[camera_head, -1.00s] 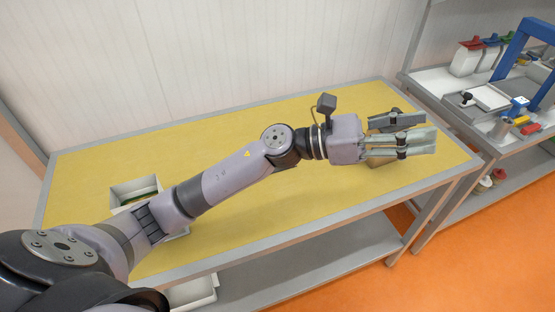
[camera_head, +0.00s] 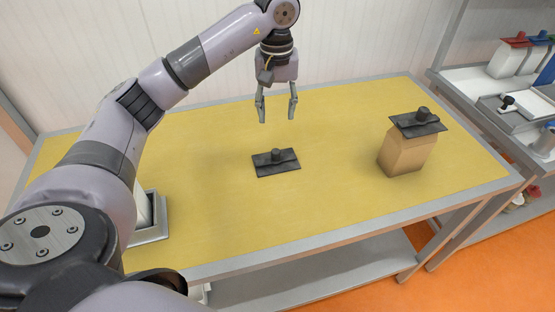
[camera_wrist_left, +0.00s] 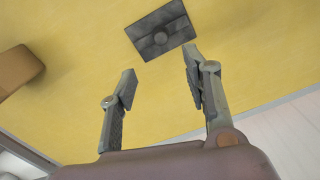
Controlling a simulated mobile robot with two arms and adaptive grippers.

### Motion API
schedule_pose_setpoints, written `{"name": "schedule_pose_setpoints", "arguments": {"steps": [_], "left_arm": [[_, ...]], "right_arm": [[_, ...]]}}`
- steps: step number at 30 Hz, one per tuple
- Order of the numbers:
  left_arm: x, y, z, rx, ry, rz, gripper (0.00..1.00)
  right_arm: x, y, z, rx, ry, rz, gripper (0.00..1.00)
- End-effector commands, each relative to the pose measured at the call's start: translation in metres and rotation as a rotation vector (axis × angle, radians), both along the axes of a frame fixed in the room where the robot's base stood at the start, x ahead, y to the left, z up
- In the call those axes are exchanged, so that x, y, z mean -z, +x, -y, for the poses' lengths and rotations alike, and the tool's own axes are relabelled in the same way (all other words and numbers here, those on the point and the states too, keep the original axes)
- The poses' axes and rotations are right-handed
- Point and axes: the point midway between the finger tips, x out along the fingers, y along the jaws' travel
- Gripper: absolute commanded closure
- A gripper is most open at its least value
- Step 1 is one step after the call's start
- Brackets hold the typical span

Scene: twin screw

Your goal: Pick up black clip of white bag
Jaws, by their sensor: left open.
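A black clip (camera_head: 276,163) with a round knob lies flat on the yellow table top, near its middle. It also shows in the left wrist view (camera_wrist_left: 161,29), just beyond the fingertips. My left gripper (camera_head: 277,116) hangs fingers down above and behind the clip, open and empty, apart from it. Its two fingers show in the left wrist view (camera_wrist_left: 160,62) with a clear gap. A white bag (camera_head: 143,206) stands in a grey tray (camera_head: 150,234) at the table's left, mostly hidden by my left arm. My right gripper is out of view.
A brown bag (camera_head: 402,153) with another black clip (camera_head: 418,122) on top stands on the right of the yellow table (camera_head: 330,195). A shelf with white containers (camera_head: 513,60) is beyond it. The table between clip and brown bag is clear.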

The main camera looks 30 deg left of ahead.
Motion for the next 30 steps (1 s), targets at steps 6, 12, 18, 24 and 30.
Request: {"name": "schedule_pose_setpoints", "arguments": {"steps": [6,12,18,24,30], "left_arm": [[0.048,-0.001,0.000,0.000,-0.001,-0.007,0.56],[0.079,-0.001,0.001,-0.001,-0.003,-0.003,0.56],[0.092,-0.001,0.001,0.001,-0.004,-0.002,0.56],[0.120,-0.005,-0.001,-0.001,-0.004,-0.006,0.56],[0.139,-0.003,-0.001,0.000,-0.004,0.000,0.56]], "right_arm": [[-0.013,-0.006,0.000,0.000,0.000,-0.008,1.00],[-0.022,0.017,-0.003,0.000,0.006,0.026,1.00],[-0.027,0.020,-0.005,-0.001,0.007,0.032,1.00],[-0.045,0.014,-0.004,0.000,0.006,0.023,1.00],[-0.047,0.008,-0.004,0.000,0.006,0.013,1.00]]}}
